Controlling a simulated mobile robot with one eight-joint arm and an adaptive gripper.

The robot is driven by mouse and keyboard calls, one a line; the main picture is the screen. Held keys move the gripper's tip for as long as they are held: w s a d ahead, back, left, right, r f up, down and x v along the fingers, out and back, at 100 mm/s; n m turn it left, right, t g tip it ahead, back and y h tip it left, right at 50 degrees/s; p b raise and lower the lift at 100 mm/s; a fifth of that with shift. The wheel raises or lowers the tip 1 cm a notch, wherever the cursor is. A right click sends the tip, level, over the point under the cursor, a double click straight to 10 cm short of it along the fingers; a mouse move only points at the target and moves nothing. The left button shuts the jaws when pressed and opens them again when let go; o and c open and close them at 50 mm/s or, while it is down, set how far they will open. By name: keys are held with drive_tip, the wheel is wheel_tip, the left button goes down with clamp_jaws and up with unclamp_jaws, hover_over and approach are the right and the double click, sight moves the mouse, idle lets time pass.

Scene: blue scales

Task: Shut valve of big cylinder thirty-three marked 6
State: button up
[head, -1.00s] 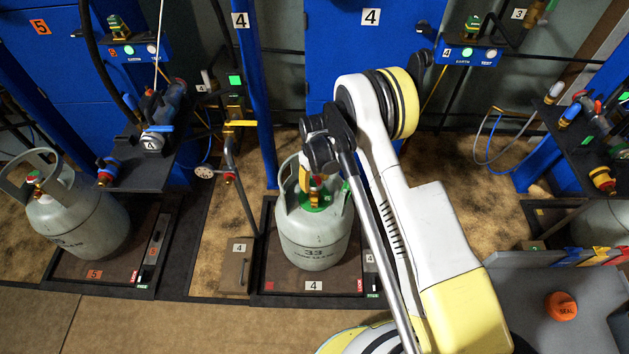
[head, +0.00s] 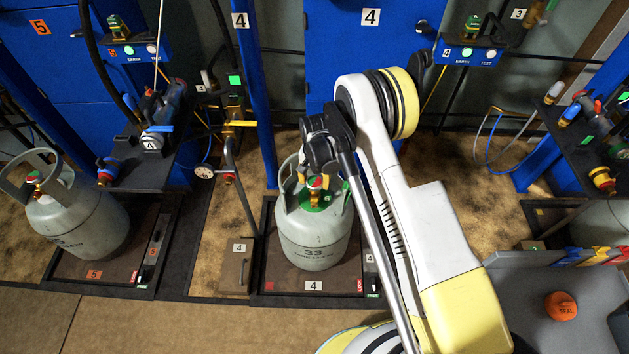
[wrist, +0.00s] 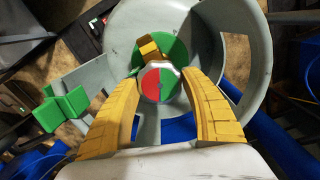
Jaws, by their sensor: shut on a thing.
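The large grey cylinder (head: 313,243) marked 33 stands upright on the scale (head: 270,270) labelled 4. I see no 6 on it or its scale. Its valve knob (wrist: 160,84), half red and half green on top, sits inside the grey collar (wrist: 258,50). It also shows in the head view (head: 316,182). My gripper (wrist: 161,78) comes down from above, with one yellow finger on each side of the knob, shut on it. A green disc (wrist: 178,47) and a brass fitting (wrist: 149,46) show beside the knob.
Another grey cylinder (head: 78,224) stands on the scale labelled 5 at left. A dark shelf (head: 140,172) with a tool and fittings juts out between them. A blue post (head: 263,130) rises behind cylinder 33. An orange SEAL cap (head: 560,306) lies on a grey surface at right.

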sight(315, 181)
drive_tip(key=m, duration=1.2)
idle(0.5)
drive_tip(key=o, duration=1.2)
wheel_tip(315, 181, up, 12)
